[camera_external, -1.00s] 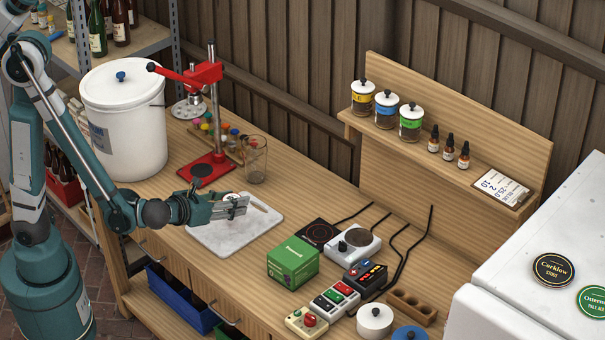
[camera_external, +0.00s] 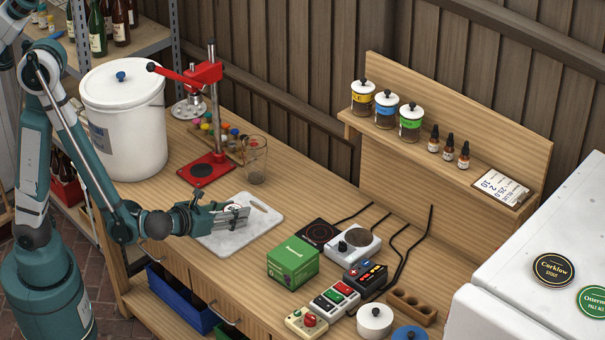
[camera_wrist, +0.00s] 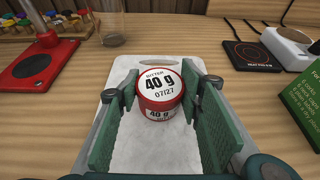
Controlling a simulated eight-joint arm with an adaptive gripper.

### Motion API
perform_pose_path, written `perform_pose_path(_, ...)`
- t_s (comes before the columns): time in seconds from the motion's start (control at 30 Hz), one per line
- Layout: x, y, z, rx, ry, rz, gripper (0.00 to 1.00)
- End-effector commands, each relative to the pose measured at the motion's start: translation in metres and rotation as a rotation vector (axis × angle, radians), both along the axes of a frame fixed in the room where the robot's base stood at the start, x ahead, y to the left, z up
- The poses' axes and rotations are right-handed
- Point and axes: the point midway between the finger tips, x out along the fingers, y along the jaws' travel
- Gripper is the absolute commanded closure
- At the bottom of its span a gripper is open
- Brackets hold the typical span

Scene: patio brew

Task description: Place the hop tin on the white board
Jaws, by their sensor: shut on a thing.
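The hop tin (camera_wrist: 160,90) is a small round tin with a red side and a white lid reading "BITTER 40 g 07/27". In the wrist view it is upright between the two green finger pads of my gripper (camera_wrist: 160,110), which is shut on it. The white board (camera_external: 262,222) lies flat on the bench, with a handle slot at its far end. I cannot tell whether the tin touches the board.
A large white bucket (camera_external: 125,125) stands at the left.

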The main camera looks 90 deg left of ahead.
Motion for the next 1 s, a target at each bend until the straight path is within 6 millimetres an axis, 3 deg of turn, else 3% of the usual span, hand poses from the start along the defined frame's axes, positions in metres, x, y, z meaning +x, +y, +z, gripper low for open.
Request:
perform_pose_path(0.53,-0.0004,0.0000,-0.0061,0.000,0.000,0.000,0.76)
perform_pose_path(0.57,-0.0004,0.0000,-0.0052,0.000,0.000,0.000,0.59)
perform_pose_path(0.63,-0.0004,0.0000,-0.0048,0.000,0.000,0.000,0.50)
perform_pose_path(1.0,-0.0004,0.0001,-0.0042,0.000,0.000,0.000,0.48)
